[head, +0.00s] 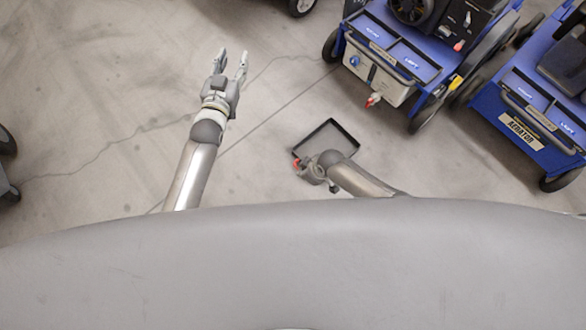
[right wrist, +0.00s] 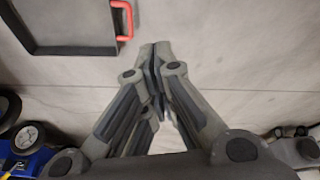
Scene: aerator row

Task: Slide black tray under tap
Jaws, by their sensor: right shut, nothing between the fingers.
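The black tray (head: 325,139) lies flat on the floor, and its corner also shows at the top left of the right wrist view (right wrist: 72,22). Its red handle (right wrist: 122,20) is on the side toward my right gripper (right wrist: 156,50). My right gripper is shut and empty, with its fingertips beside the handle and apart from it in the picture. In the head view the right arm partly covers the tray's near edge. The red tap (head: 373,99) sticks out low from the nearer blue machine, beyond the tray to the upper right. My left gripper (head: 232,60) is open and empty over bare floor.
The nearer blue aerator (head: 400,55) stands on wheels at the upper right. A second blue aerator (head: 525,120) stands to its right. Dark wheels show at the top (head: 300,6) and left edge. The cracked concrete floor between tray and tap looks clear.

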